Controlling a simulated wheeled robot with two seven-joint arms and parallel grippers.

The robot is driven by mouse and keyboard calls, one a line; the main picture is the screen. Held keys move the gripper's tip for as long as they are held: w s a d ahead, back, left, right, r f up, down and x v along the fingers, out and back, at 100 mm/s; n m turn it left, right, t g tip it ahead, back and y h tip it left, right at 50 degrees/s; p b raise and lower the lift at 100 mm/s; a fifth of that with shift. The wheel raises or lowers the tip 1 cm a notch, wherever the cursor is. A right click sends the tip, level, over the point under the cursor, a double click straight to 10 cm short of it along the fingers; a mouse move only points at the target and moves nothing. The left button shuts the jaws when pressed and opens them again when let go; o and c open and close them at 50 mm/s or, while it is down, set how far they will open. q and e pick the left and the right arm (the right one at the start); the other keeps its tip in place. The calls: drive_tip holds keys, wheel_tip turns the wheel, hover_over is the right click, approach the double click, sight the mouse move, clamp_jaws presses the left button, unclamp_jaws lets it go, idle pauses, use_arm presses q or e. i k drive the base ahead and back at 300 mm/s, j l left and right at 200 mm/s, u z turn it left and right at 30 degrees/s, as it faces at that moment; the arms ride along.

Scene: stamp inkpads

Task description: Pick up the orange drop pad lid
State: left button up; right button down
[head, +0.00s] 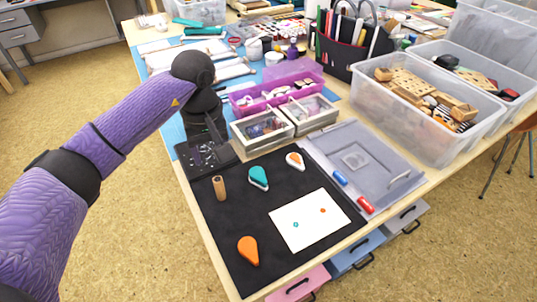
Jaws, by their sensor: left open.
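An orange drop-shaped piece (248,250), which looks like the orange drop pad lid, lies flat near the front left of the black mat (225,225). A white drop-shaped pad with an orange centre (295,160) sits at the mat's far edge. A teal drop pad (258,178) lies to its left. My left gripper (210,138) points down beyond the mat's far left corner, well away from the orange piece. It is open, though its dark fingers blend into a dark tray behind. My right gripper is out of view.
White paper (310,219) with small teal and orange marks lies on the mat. A wooden cylinder stamp (219,187) stands at the left.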

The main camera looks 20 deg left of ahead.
sight(247, 246)
drive_tip(key=u, duration=0.8)
drive_tip(key=k+l+z, duration=0.15)
drive_tip(key=z, duration=0.25)
drive_tip(key=k+l+z, duration=0.25)
drive_tip(key=z, duration=0.15)
